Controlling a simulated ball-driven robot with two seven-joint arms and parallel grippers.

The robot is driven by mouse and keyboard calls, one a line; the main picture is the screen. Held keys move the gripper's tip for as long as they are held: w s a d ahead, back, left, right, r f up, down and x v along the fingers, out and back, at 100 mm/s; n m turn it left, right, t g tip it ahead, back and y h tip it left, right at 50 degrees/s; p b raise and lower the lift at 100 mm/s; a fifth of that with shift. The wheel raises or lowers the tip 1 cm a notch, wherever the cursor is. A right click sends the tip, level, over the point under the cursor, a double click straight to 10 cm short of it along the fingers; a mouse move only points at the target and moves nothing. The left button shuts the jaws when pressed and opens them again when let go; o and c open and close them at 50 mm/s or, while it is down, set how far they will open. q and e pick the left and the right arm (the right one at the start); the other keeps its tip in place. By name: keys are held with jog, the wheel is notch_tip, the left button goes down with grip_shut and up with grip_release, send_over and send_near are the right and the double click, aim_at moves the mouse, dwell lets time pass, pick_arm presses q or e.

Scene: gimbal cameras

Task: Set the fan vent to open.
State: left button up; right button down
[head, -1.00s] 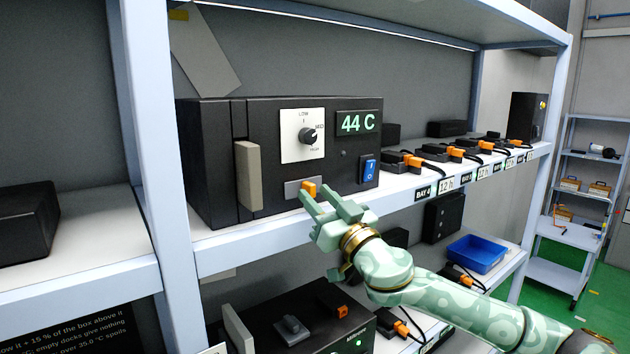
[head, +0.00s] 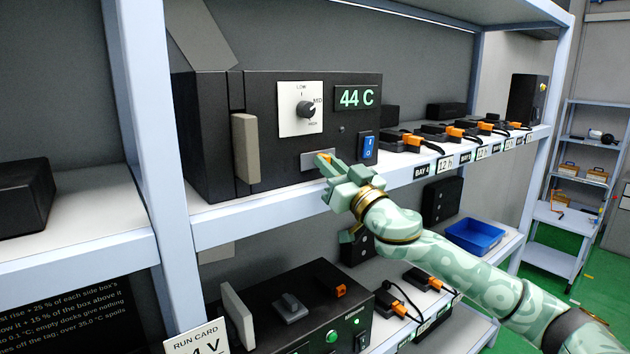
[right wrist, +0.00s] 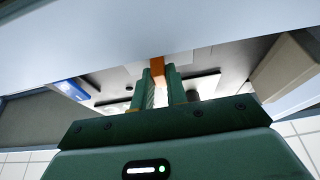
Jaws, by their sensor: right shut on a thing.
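A black box with a "44 C" display (head: 357,97) stands on the shelf. Low on its front is a small grey plate (head: 312,161) with an orange tab (head: 325,158), which I take for the fan vent slider; no open or closed marking is readable. My right gripper (head: 331,166) is at the plate, shut on the orange tab. In the right wrist view the tab (right wrist: 157,68) sits between the two fingers (right wrist: 158,84). The fingers partly hide the tab and the plate's right end. My left gripper is not in view.
The box also has a dial (head: 306,109), a blue rocker switch (head: 368,148) and a beige handle (head: 245,148). Several small docked units with orange plugs line the shelf to the right.

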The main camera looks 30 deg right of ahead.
jog(key=shift+w+d+f, duration=0.1)
jog(key=shift+d, duration=1.05)
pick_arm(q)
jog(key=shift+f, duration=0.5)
pick_arm(e)
jog(key=shift+r, duration=0.2)
jog(key=c, duration=1.6)
grip_release()
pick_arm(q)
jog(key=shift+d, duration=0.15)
pick_arm(e)
jog(key=shift+o, duration=1)
jog(key=shift+d+f, duration=0.1)
jog(key=shift+d, duration=0.05)
